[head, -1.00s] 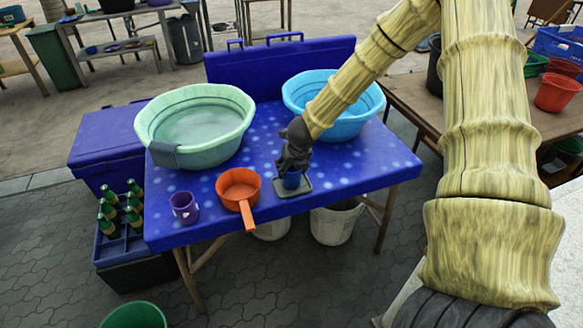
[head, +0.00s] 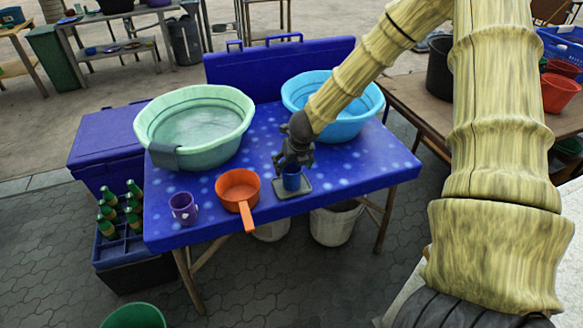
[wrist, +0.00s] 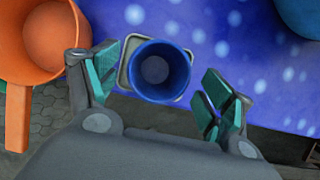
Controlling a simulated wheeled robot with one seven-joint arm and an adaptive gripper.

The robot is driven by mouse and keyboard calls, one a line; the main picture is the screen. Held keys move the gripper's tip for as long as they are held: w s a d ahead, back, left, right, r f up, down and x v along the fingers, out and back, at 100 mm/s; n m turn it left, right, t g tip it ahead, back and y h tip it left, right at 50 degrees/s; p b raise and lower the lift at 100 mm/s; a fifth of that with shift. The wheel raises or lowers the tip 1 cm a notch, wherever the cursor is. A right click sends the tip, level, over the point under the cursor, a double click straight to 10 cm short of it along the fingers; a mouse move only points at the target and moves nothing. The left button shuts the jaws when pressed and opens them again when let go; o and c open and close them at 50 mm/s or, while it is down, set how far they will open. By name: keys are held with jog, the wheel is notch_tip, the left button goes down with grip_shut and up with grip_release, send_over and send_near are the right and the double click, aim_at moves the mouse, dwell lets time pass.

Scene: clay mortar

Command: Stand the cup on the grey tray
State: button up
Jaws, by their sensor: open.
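The blue cup (head: 291,179) stands upright on the small grey tray (head: 304,187) at the table's front edge. In the wrist view I look down into the empty cup (wrist: 160,72), with the tray's corners (wrist: 124,76) showing around it. My gripper (head: 294,166) is just above and behind the cup in the head view. In the wrist view my gripper (wrist: 158,80) is open, its green-padded fingers spread to either side of the cup with gaps between. Part of the tray is hidden beneath the cup.
An orange saucepan (head: 238,187) and a purple mug (head: 183,208) stand left of the tray. A pale green basin (head: 195,124) and a light blue basin (head: 345,128) stand behind. The blue spotted table (head: 370,176) is clear to the right.

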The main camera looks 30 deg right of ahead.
jog(key=d+v, duration=0.1)
jog(key=v, duration=0.8)
jog(key=s+a+f+n+g+h, duration=0.1)
jog(key=s+a+f+n, duration=0.3)
jog(key=s+f+n, duration=0.45)
jog(key=s+a+f+n+g+h, duration=0.1)
jog(key=s+a+f+n, duration=0.35)
jog(key=f+n, duration=0.7)
jog(key=s+a+f+n+y, duration=0.1)
jog(key=s+a+f+n, duration=0.2)
jog(key=s+n, duration=0.3)
jog(key=s+a+f+n+g+y, duration=0.1)
jog(key=s+a+f+n, duration=0.3)
jog(key=s, duration=0.4)
jog(key=s+a+f+n+g+y, duration=0.1)
jog(key=s+a+f+n, duration=0.3)
jog(key=s+n, duration=0.4)
jog(key=shift+a, duration=0.4)
